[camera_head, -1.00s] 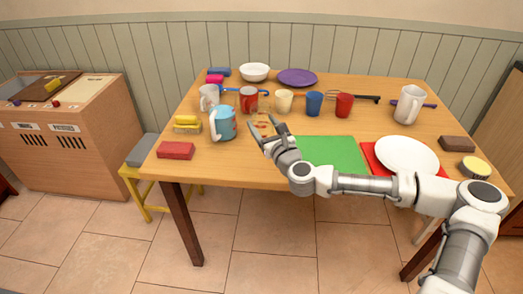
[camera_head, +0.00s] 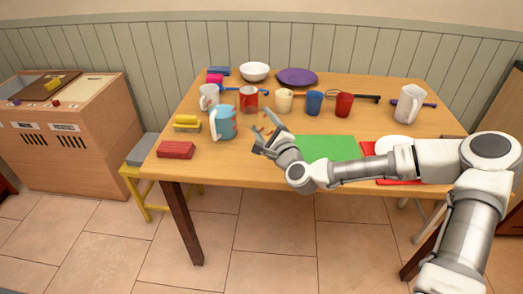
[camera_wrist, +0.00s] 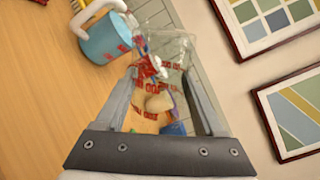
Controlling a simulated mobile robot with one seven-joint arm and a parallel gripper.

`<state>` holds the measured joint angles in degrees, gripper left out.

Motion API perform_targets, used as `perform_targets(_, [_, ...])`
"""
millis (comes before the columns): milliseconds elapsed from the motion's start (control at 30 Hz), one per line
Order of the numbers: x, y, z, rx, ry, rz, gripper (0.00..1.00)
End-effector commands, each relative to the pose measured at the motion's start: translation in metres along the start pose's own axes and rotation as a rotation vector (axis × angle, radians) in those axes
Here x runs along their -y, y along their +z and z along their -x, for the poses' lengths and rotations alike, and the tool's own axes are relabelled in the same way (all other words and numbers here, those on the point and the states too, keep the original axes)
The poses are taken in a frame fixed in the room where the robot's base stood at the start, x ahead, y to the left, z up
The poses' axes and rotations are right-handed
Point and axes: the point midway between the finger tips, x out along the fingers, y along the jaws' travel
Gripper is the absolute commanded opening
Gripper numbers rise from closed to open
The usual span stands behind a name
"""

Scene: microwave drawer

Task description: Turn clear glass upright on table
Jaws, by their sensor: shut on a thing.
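The clear glass (camera_wrist: 168,52) with red printing shows between my gripper's two fingers in the wrist view. My gripper (camera_wrist: 160,88) is shut on it. In the head view my gripper (camera_head: 262,129) is at the left front part of the table, just right of the blue mug. The glass (camera_head: 264,130) is faint there and partly hidden by the fingers. I cannot tell which way its mouth points or whether it touches the table (camera_head: 232,168).
A blue mug with a white handle (camera_head: 223,122) stands close left of my gripper. Behind are a red mug (camera_head: 249,98), a cream cup (camera_head: 284,101) and a blue cup (camera_head: 314,102). A green board (camera_head: 330,149) lies to the right. The table's front left is clear beside a red block (camera_head: 176,150).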

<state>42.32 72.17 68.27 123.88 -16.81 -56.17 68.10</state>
Motion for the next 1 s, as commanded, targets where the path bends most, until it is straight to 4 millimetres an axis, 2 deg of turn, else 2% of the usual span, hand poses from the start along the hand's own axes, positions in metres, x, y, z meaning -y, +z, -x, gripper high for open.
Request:
perform_targets(100, [0.0002, 0.0002, 0.0, 0.001, -0.001, 0.074, 0.22])
perform_targets(433, [0.0, 0.0005, -0.0001, 0.001, 0.0, 0.114, 0.22])
perform_targets(733, [-0.0007, 0.0004, -0.0002, 0.002, -0.002, 0.511, 0.22])
perform_targets(833, [-0.0007, 0.0002, -0.0002, 0.002, -0.001, 0.584, 0.22])
perform_targets(1000, [0.0005, 0.0003, -0.0001, 0.0, -0.001, 0.604, 0.22])
